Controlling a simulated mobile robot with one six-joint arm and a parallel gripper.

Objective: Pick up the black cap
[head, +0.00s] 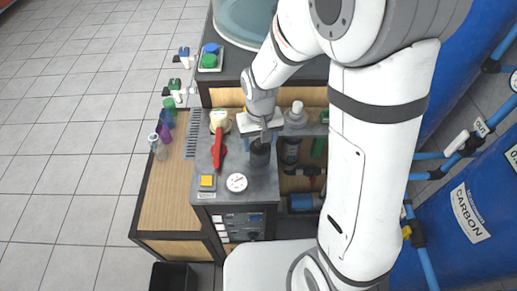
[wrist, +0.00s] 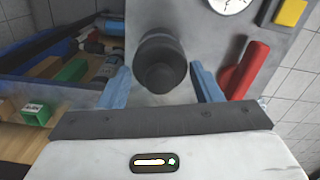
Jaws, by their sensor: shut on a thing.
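The black cap (wrist: 160,62) is a dark round piece with a narrower knob, in the middle of the wrist view between the two blue fingers of my gripper (wrist: 161,87). In the head view the black cap (head: 260,154) shows at the grey worktop, right under my gripper (head: 264,138). My gripper is shut on the cap. Whether the cap still touches what is under it, I cannot tell.
A red-handled valve (head: 217,148) stands left of the cap. A white gauge (head: 236,182) and a yellow button (head: 207,182) lie in front. Bottles and fittings fill the shelf (head: 291,151) on the right. Small coloured bottles (head: 163,128) stand at the left.

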